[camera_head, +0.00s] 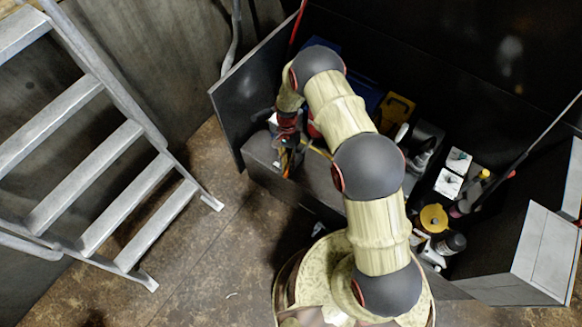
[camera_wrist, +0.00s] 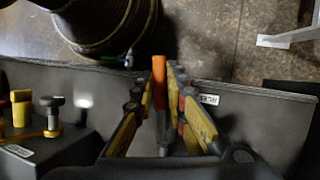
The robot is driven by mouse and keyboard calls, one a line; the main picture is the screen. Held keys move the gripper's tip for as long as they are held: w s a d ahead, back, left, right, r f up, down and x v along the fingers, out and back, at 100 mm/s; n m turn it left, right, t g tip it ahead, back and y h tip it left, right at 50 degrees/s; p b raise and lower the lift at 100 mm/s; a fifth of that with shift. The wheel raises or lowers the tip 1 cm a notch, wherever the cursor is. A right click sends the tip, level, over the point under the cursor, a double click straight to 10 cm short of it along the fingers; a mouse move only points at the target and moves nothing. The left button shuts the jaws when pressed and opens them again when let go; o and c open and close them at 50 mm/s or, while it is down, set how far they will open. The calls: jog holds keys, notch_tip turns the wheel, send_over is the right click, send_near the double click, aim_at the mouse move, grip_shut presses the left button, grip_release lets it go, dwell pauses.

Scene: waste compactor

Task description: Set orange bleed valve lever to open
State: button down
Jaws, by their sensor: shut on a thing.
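The orange bleed valve lever (camera_wrist: 159,72) stands up in the middle of the wrist view, with a grey lower part between my fingers. My gripper (camera_wrist: 158,98) has yellow and dark fingers on both sides of the lever and is shut on it. A small white label (camera_wrist: 209,99) is just right of the fingers; its text is too small to read surely. In the head view my gripper (camera_head: 286,150) is at the left end of the dark compactor box, and the lever is hard to make out there. The lever's base is partly hidden by the fingers.
A metal stair (camera_head: 105,150) is at the left over brown floor. Bottles and a yellow roll (camera_head: 434,217) are at the right.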

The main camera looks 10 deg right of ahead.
jog(key=shift+w+a+m+y, duration=0.3)
jog(key=shift+w+m, duration=0.05)
jog(key=shift+m, duration=0.25)
jog(key=c, duration=1.8)
grip_release()
jog(key=v, duration=1.2)
jog(key=shift+s, duration=0.1)
